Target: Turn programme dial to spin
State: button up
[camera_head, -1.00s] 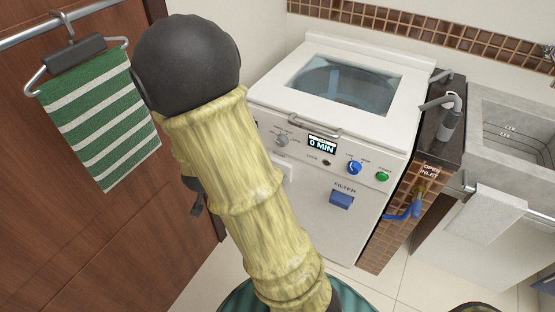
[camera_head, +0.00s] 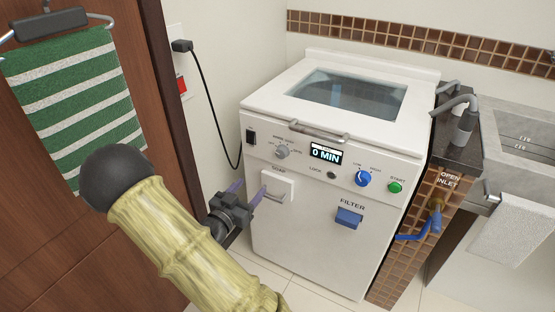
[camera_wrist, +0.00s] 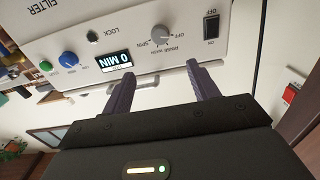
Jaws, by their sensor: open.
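The programme dial is a small grey knob (camera_head: 282,152) on the upper left of the white washing machine's front panel (camera_head: 318,235). In the upside-down wrist view the dial (camera_wrist: 160,34) has OFF, RINSE, WASH and SPIN printed around it. I cannot tell surely which word its pointer faces. The display (camera_head: 326,155) reads 0 MIN. My gripper (camera_head: 250,191) is open and empty, below and left of the dial, in front of the soap drawer area. In the wrist view its two purple fingers (camera_wrist: 163,76) point toward the panel, apart from the dial.
A blue knob (camera_head: 362,178), a green start button (camera_head: 394,187) and a black rocker switch (camera_head: 250,137) share the panel. The soap drawer handle (camera_head: 274,195) and the lid handle (camera_head: 318,131) stick out. A black cord (camera_head: 207,85) hangs at left.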

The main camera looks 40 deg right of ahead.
aim_at(280, 155)
jog(key=b+x, duration=0.1)
jog(key=x, duration=1.6)
jog(key=shift+w+d, duration=0.1)
jog(key=shift+d, duration=0.1)
jog(key=c, duration=1)
